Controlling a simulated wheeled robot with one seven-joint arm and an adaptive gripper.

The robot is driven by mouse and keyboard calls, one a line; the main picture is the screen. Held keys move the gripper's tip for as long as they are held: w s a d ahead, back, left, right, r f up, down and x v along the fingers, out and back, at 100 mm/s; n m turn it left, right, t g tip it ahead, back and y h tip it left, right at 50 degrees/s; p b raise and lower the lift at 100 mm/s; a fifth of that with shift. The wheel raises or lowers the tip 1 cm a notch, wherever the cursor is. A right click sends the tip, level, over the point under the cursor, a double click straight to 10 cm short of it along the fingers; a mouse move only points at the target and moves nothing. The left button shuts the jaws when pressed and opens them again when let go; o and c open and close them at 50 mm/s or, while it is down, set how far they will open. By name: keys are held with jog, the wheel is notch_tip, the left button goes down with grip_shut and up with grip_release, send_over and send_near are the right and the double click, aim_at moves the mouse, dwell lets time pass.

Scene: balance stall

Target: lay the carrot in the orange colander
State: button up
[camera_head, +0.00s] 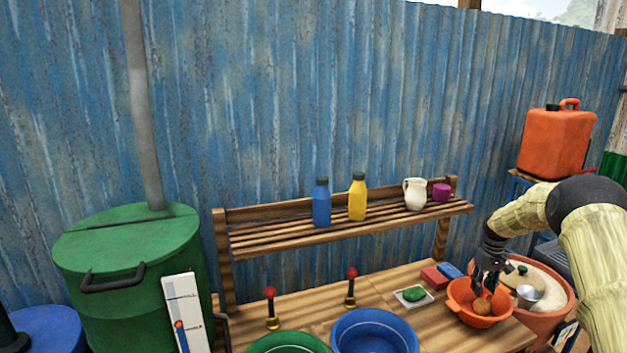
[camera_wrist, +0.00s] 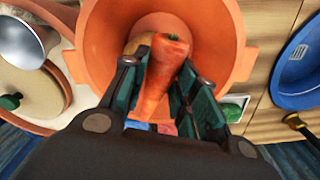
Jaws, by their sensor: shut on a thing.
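The carrot (camera_wrist: 166,72) is orange and lies between the two fingers of my gripper (camera_wrist: 160,88) in the wrist view. My gripper is shut on it. The orange colander (camera_wrist: 228,38) is a round bowl right beneath the fingers and fills the top middle of the wrist view. In the head view the colander (camera_head: 463,300) stands at the right end of the wooden table, and my gripper (camera_head: 487,284) reaches down over it. A brownish round thing (camera_wrist: 139,43) shows inside the colander, partly hidden behind the carrot. Whether the carrot touches the colander I cannot tell.
A terracotta pot (camera_head: 562,310) with a lid and a metal cup (camera_head: 530,294) stands close right of the colander. A white tray with a green thing (camera_head: 413,294) lies to its left. Blue (camera_head: 375,318) and green (camera_head: 287,338) basins stand at the front.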

jog(key=shift+f+b, duration=1)
jog(key=shift+f, duration=1.2)
jog(key=o, duration=1.1)
jog(key=shift+c, duration=0.2)
